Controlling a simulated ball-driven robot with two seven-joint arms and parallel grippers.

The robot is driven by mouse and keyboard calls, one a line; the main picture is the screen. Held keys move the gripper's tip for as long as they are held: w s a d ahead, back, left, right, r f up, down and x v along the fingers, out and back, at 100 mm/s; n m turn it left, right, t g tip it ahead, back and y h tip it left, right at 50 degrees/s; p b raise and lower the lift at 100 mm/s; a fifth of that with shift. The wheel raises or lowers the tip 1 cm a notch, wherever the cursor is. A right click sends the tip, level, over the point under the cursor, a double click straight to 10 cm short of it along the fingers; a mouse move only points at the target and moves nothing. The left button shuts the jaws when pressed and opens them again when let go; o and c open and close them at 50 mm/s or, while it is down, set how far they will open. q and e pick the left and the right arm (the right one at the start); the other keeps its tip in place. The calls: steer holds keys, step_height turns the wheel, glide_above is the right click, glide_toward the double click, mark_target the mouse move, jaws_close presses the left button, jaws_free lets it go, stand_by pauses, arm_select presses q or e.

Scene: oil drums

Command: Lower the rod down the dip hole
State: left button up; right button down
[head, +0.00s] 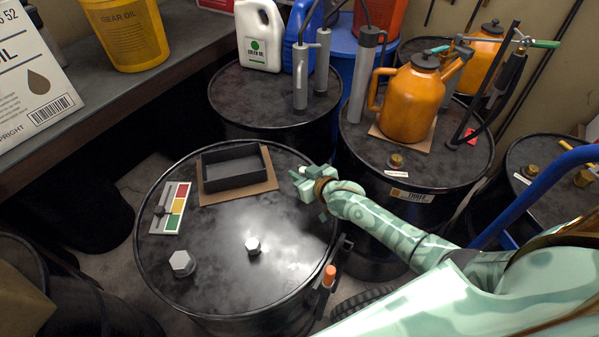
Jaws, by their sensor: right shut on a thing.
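The near black drum (217,222) stands in the middle with a glossy top. My right gripper (308,181) comes in from the right and is above the drum's right rim. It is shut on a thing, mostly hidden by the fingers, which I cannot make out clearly. I cannot pick out the rod or an open dip hole for certain. My left gripper is not in view.
A black open tray (236,184) on cardboard and a red-yellow-green card (173,208) lie on the near lid. An orange-tipped part (329,276) is at its right side. Behind stand drums with a white jug (260,38) and an orange can (410,103). The front lid is mostly clear.

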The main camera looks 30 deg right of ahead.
steer(key=shift+f, duration=0.25)
steer(key=c, duration=1.2)
jaws_free()
steer(key=shift+s, duration=0.1)
steer(key=shift+s+d+r+p, duration=0.1)
steer(key=shift+s+r+p, duration=0.2)
steer(key=shift+p, duration=0.1)
steer(key=p+v, duration=0.5)
steer(key=v, duration=0.1)
steer(key=shift+s+p, duration=0.3)
steer(key=shift+p, duration=0.1)
